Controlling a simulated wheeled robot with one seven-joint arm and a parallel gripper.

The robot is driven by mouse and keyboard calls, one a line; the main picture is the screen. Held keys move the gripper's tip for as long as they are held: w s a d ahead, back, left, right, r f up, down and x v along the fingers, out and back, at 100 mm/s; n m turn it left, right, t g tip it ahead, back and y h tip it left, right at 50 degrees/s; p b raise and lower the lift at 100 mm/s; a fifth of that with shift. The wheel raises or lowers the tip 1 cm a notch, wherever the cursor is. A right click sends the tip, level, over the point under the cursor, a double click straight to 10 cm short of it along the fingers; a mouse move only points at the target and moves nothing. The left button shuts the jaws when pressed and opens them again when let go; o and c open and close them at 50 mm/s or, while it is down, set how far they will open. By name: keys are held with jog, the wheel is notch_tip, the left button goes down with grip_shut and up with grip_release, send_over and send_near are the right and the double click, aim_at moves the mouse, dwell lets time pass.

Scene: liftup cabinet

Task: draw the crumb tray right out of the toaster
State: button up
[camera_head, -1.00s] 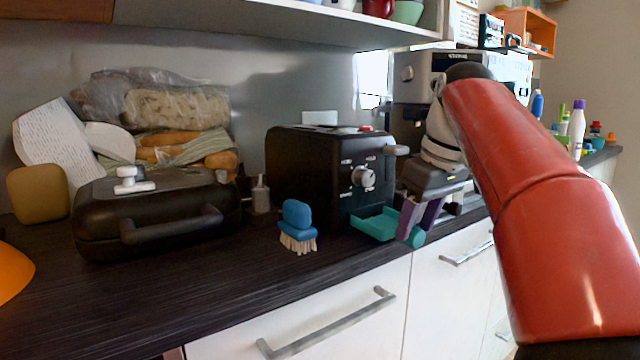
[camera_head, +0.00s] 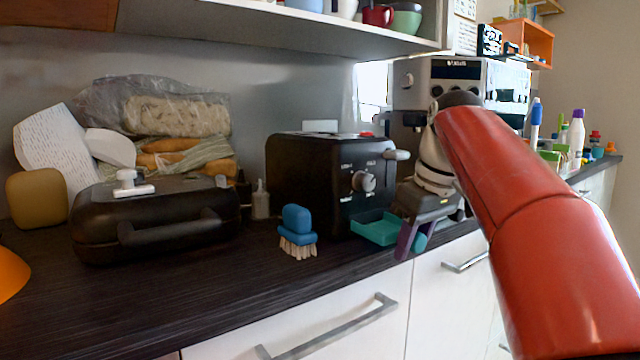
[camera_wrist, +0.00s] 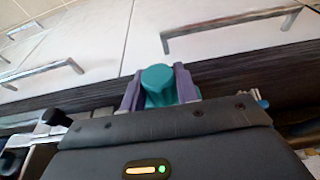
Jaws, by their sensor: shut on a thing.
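The black toaster (camera_head: 310,178) stands on the dark counter, with a grey dial and a side lever on its front end. The teal crumb tray (camera_head: 374,229) sticks out low from that front end. Its inner end is hidden, so I cannot tell whether it still sits in the slot. My gripper (camera_head: 413,243) is at the tray's outer end, over the counter's front edge, with its purple fingers shut on the tray's handle. In the wrist view, the teal handle (camera_wrist: 158,77) sits between the two purple fingers (camera_wrist: 160,90).
A blue brush (camera_head: 297,230) stands left of the tray. A black case-like appliance (camera_head: 150,215) is farther left. A coffee machine (camera_head: 470,90) stands behind my arm. White drawers with metal handles (camera_head: 330,325) lie below the counter edge.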

grip_shut()
jog(key=shift+s+d, duration=0.6)
jog(key=shift+s, duration=0.2)
dwell(0.4)
jog(key=shift+s+d+b, duration=0.35)
jog(key=shift+s+d, duration=0.5)
jog(key=shift+s, duration=0.25)
jog(key=o, duration=1.1)
grip_release()
